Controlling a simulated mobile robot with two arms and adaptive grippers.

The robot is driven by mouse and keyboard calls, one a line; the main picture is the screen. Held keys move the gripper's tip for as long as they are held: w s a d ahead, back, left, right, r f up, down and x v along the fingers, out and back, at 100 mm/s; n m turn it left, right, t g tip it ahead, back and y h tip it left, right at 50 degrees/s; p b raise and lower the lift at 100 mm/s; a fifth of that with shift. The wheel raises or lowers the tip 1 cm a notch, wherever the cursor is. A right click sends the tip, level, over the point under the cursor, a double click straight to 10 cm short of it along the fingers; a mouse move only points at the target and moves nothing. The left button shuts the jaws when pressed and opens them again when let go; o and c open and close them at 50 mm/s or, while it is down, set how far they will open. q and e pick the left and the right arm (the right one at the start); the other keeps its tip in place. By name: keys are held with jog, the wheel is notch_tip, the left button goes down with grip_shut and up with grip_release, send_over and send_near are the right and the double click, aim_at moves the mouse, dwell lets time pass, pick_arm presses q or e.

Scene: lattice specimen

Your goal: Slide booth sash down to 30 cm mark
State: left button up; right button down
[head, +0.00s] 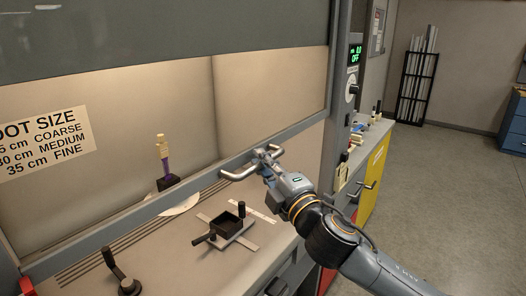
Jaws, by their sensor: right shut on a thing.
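The booth sash is a clear pane with a grey bottom rail (150,210) that runs slantwise across the booth front in the head view. A curved metal handle (238,175) is fixed to the rail near its right end. My right gripper (266,160) is shut on the handle; its fingers hide part of the bar. The rail stands above the booth's work surface, with an open gap below it. I cannot make out a 30 cm mark on the frame post (341,90). My left gripper is not in view.
A size sign (45,145) shows at the left. A dark square fixture (231,224) and a black lever (119,274) are on the work surface. A purple-and-tan specimen (163,160) stands further back. A green display (355,53) reads OFF. Yellow cabinet (373,180) at right; floor beyond is clear.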

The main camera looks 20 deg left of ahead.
pick_arm(q)
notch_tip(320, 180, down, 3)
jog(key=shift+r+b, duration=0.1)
jog(key=shift+b, duration=0.8)
pick_arm(e)
notch_tip(320, 180, down, 5)
jog(key=shift+r, duration=0.2)
jog(key=c, duration=1.3)
grip_release()
jog(key=shift+c, duration=0.2)
jog(key=v, duration=1.2)
jog(key=shift+f, duration=0.1)
